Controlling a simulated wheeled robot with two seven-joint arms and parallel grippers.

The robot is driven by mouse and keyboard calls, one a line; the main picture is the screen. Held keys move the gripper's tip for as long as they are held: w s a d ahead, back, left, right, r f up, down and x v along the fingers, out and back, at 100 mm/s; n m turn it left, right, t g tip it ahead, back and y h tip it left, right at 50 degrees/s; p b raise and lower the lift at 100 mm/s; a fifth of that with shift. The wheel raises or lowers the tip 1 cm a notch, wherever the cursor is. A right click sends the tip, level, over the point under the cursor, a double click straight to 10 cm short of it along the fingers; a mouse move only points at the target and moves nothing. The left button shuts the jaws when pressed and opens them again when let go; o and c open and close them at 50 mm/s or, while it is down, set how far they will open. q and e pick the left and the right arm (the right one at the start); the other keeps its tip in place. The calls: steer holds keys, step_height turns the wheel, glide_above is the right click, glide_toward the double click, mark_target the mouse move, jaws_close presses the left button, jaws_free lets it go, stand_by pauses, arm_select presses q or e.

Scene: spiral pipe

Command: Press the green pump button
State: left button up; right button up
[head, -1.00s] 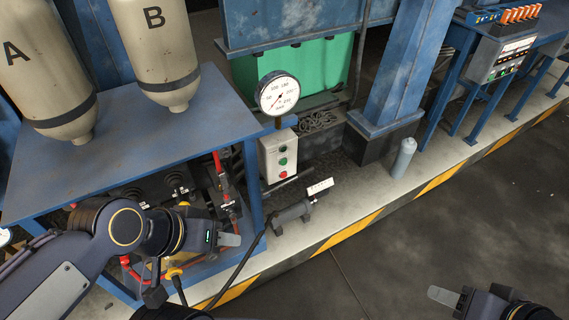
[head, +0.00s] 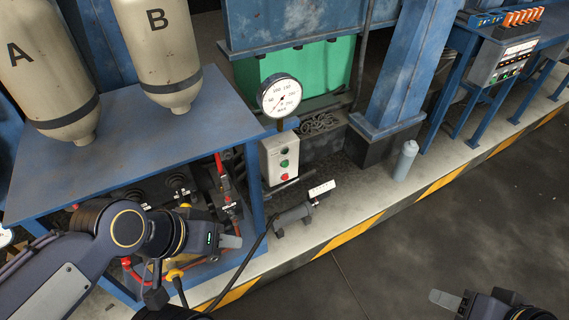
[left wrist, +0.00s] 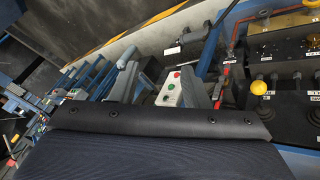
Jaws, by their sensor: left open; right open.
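The green pump button (head: 284,163) is on the front of a small white control box (head: 270,160) under a round pressure gauge (head: 281,97). A red button (head: 284,176) sits below it and a dark round control above it. My left gripper (head: 232,241) is open and empty, lower left of the box and apart from it. In the left wrist view, the green button (left wrist: 171,87) and the box show between the two fingers of my left gripper (left wrist: 158,87), some distance beyond them. My right gripper (head: 446,298) is open and empty at the lower right, far from the box.
A blue table (head: 140,145) with tanks A and B stands at the left, above red pipes and valves. A grey tool-like fitting (head: 293,214) lies on the ledge below the box. A blue post (head: 400,70) and a grey cylinder (head: 405,160) stand to its right. The floor at right is clear.

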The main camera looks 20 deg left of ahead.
stand_by(0.3)
arm_select(q)
jaws_close()
stand_by(1.6)
